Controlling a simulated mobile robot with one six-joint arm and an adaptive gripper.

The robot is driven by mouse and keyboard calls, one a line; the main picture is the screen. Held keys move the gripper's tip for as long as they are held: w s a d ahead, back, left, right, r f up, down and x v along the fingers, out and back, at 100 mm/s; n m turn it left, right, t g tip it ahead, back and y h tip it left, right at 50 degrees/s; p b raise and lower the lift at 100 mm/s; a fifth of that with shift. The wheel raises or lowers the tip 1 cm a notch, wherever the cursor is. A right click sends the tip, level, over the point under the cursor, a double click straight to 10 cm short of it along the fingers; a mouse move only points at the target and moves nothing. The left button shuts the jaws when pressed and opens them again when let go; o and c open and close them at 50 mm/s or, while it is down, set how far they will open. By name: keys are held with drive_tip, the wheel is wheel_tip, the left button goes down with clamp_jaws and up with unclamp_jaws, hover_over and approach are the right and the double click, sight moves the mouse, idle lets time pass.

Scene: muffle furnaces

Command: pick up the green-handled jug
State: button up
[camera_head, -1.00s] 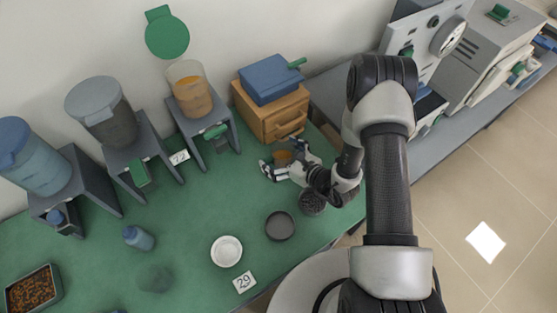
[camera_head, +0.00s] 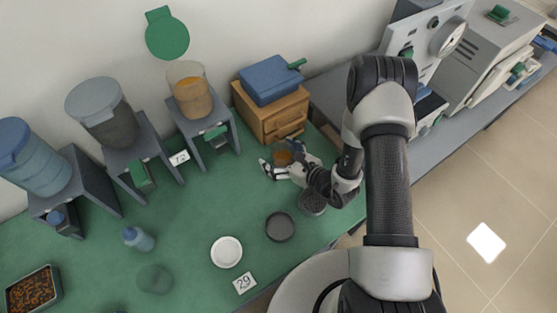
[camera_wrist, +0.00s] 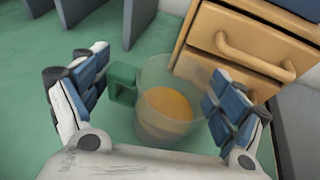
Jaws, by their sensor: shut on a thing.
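The green-handled jug (camera_wrist: 170,105) is clear, with an orange-brown content and a green handle (camera_wrist: 123,82) on its left side in the wrist view. It is upright, near the wooden drawer box. In the head view the jug (camera_head: 283,158) is small and partly covered by my gripper (camera_head: 279,165). In the wrist view my gripper (camera_wrist: 160,68) is shut on the jug, with one finger by the handle and the other against the opposite wall. The jug's base is hard to see, so I cannot tell whether it touches the green worktop.
The wooden drawer box (camera_head: 270,122) with a blue case (camera_head: 270,80) stands close behind the jug. Dark round dishes (camera_head: 280,227) and a white dish (camera_head: 227,252) lie nearer. Grey stands with dispensers (camera_head: 190,92) are at left. Green worktop (camera_head: 195,205) is clear between.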

drive_tip(key=shift+r, duration=0.15)
drive_tip(key=shift+c, duration=0.2)
wheel_tip(320, 180, up, 20)
drive_tip(key=p, duration=0.4)
drive_tip(key=shift+p, duration=0.4)
